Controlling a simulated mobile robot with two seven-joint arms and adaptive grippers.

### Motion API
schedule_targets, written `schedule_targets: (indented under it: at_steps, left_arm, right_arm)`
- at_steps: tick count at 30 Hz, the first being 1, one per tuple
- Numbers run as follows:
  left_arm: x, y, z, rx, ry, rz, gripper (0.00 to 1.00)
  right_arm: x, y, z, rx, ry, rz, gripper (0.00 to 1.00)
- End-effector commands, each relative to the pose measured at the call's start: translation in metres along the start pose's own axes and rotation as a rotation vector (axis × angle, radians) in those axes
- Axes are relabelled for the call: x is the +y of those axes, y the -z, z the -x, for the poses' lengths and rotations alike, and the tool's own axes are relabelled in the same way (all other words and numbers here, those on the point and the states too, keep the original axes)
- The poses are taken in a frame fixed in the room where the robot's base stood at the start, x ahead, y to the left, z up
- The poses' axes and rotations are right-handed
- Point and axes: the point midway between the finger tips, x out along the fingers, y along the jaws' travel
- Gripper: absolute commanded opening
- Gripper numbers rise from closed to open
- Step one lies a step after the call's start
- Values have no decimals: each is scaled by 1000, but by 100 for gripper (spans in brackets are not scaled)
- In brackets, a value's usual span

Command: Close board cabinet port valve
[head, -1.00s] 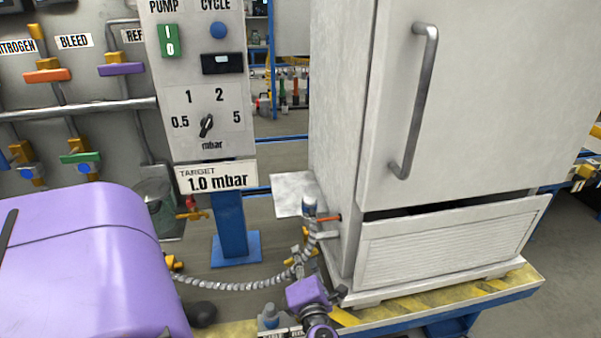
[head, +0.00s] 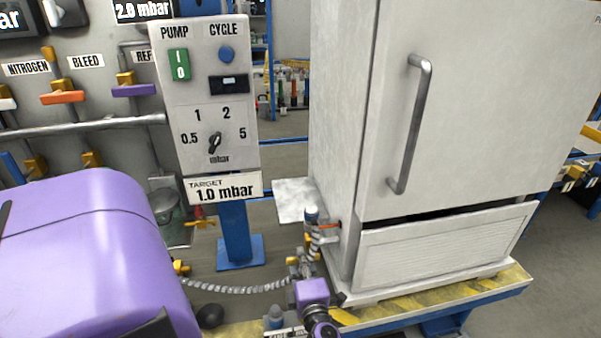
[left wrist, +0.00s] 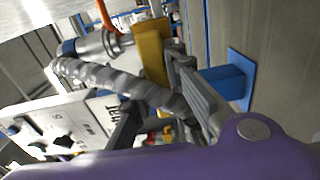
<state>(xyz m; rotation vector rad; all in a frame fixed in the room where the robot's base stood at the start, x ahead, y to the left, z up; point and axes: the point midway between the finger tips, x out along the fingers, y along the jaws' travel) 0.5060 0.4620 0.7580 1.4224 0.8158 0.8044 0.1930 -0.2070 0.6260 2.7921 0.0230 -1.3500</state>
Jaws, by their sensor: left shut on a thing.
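A ribbed metal hose (left wrist: 110,82) crosses in front of the fingers and runs left in the head view. An orange lever (head: 329,226) sits by the cabinet's side port. It cannot be told which valve is the named one. My right gripper is not in view.
The pump panel (head: 210,100) reads target 1.0 mbar and stands left of the cabinet. Behind it are nitrogen and bleed valves with coloured handles. The cabinet stands on a yellow-striped blue-edged platform (head: 440,300).

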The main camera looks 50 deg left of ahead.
Motion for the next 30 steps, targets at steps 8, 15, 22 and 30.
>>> schedule_targets:
  at_steps: [8,15,22,30]
  left_arm:
    - [0,1,0,0,-2,-14,17]
    - [0,0,0,0,-2,-9,36]
    - [0,0,1,0,-2,-6,36]
    - [-1,1,41,0,2,-6,36]
  right_arm:
    - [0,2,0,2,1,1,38]
    - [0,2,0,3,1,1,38]
    - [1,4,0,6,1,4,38]
    - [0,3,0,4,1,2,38]
